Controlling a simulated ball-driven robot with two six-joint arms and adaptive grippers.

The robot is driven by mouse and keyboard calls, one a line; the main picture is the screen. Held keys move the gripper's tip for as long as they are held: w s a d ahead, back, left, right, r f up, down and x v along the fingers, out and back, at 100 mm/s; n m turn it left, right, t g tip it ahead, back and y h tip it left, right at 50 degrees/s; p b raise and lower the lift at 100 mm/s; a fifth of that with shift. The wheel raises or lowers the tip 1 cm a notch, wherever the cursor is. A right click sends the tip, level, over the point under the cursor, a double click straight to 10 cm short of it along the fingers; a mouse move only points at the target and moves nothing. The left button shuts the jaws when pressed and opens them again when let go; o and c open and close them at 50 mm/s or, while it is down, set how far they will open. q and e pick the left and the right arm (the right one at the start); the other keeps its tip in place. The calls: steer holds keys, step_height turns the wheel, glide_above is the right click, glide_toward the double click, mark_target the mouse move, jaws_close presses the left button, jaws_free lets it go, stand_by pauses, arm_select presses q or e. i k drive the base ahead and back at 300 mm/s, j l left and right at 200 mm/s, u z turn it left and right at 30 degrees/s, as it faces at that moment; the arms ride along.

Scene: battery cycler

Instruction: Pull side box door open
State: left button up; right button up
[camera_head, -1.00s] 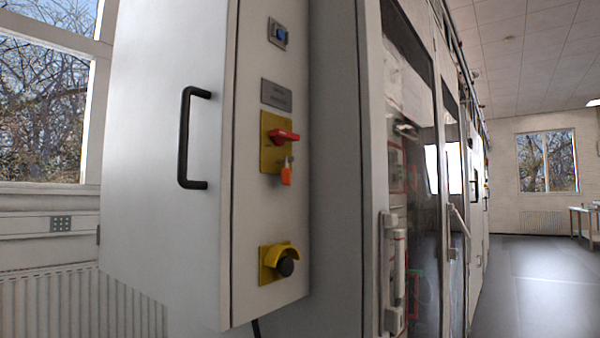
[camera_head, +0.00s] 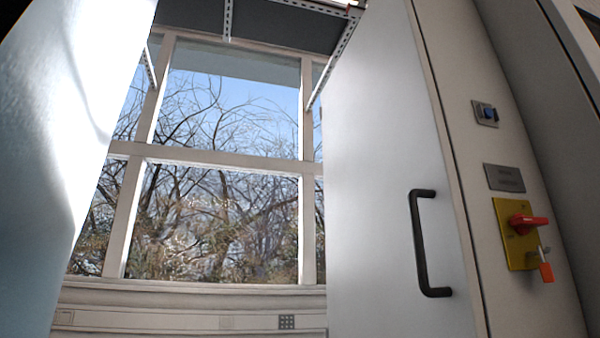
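The side box (camera_head: 535,130) stands at the right, with its light grey door (camera_head: 375,140) facing me. The door looks shut against the box, with a dark seam along its right edge. A black bar handle (camera_head: 420,245) is fixed upright near that edge. The side panel carries a blue switch (camera_head: 486,113), a grey label plate (camera_head: 504,178) and a red rotary switch (camera_head: 527,223) on a yellow plate, with an orange tag (camera_head: 546,271) hanging below. Neither gripper is in view.
A large pale, blurred surface (camera_head: 70,140) fills the left side close to the camera; I cannot tell what it is. A window (camera_head: 220,165) with a sill (camera_head: 190,296) lies behind. A perforated metal rail (camera_head: 335,55) runs overhead beside the box.

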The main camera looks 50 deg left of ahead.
mark_target(400, 261)
steer(key=u, duration=1.35)
